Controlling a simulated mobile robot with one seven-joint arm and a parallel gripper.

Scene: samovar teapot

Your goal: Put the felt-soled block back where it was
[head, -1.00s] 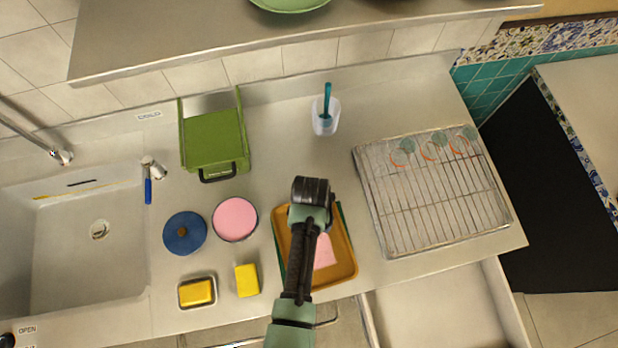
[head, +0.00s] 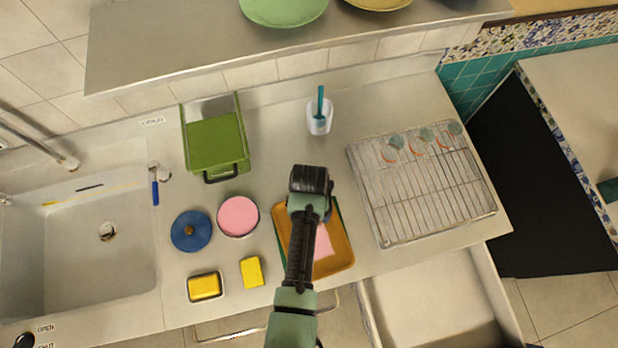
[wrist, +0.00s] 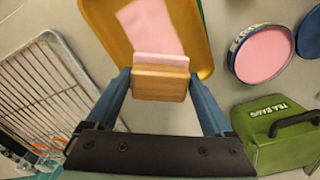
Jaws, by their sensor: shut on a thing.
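My gripper (wrist: 160,88) is shut on a small wooden block (wrist: 160,84) with a pink felt layer (wrist: 162,60) along one side. The fingers grip the block at its two ends. In the wrist view the block overlaps the near edge of the orange tray (wrist: 95,12); I cannot tell its height above it. A flat pink piece (wrist: 150,25) lies in the tray. In the head view my wrist covers the block and the far part of the tray (head: 342,262); part of the pink piece (head: 323,243) shows beside my arm.
Left of the tray are a round pink-topped tin (head: 238,216), a blue lid (head: 190,231), a yellow sponge (head: 251,271) and a yellow block in a dish (head: 205,287). A green box (head: 216,143) stands behind. A wire rack (head: 425,190) lies right, above an open drawer (head: 430,300).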

